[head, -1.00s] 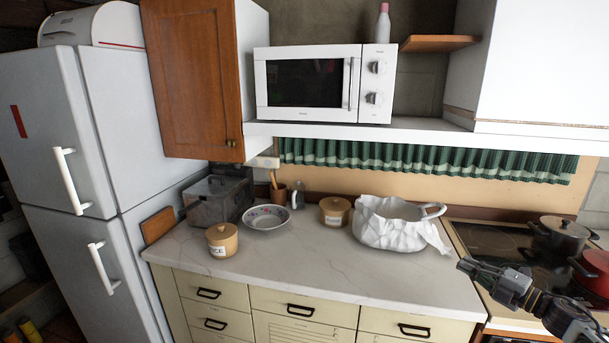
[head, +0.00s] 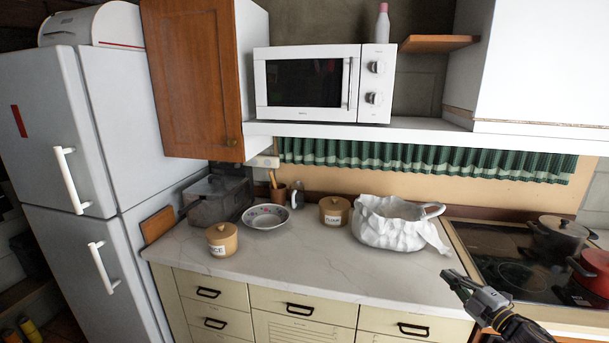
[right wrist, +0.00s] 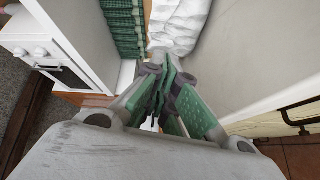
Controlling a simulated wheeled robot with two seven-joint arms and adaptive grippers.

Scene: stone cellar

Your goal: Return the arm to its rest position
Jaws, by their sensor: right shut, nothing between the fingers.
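My right gripper (head: 452,280) is in the lower right of the head view, in front of the counter's right end and the stove. Its fingers are shut with nothing between them. In the right wrist view my right gripper (right wrist: 160,85) shows its green finger pads brought together. My left gripper is not in view.
The marble counter (head: 300,268) holds a white crumpled bag-like vessel (head: 388,226), a bowl (head: 265,218) and two lidded canisters (head: 222,240). A stove (head: 490,255) with a grey pot (head: 558,238) and a red pot (head: 590,270) is at right. A microwave (head: 305,85) stands above.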

